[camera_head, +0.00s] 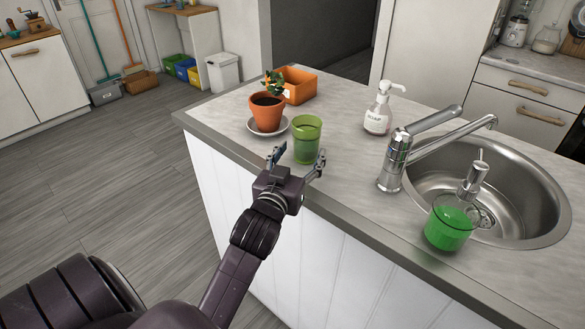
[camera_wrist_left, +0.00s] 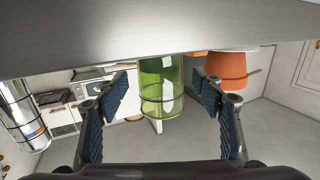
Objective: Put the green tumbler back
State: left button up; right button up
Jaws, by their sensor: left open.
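The green tumbler (camera_head: 306,141) is translucent and stands upright on the grey counter, near its left edge. My left gripper (camera_head: 298,161) is open at the tumbler, with one finger towards each side of it. In the left wrist view, which looks upside down, the tumbler (camera_wrist_left: 161,84) shows between the two open fingers of my left gripper (camera_wrist_left: 162,96), with a gap on each side. The fingers are not closed on it. My right gripper is in neither view.
A potted plant (camera_head: 266,112) on a saucer (camera_head: 255,130) stands just behind the tumbler, with an orange box (camera_head: 299,87) beyond.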

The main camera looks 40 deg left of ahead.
pick_arm(q)
jog(key=v, duration=0.7)
jog(key=shift+b, duration=0.4)
jog(key=shift+s, duration=0.15)
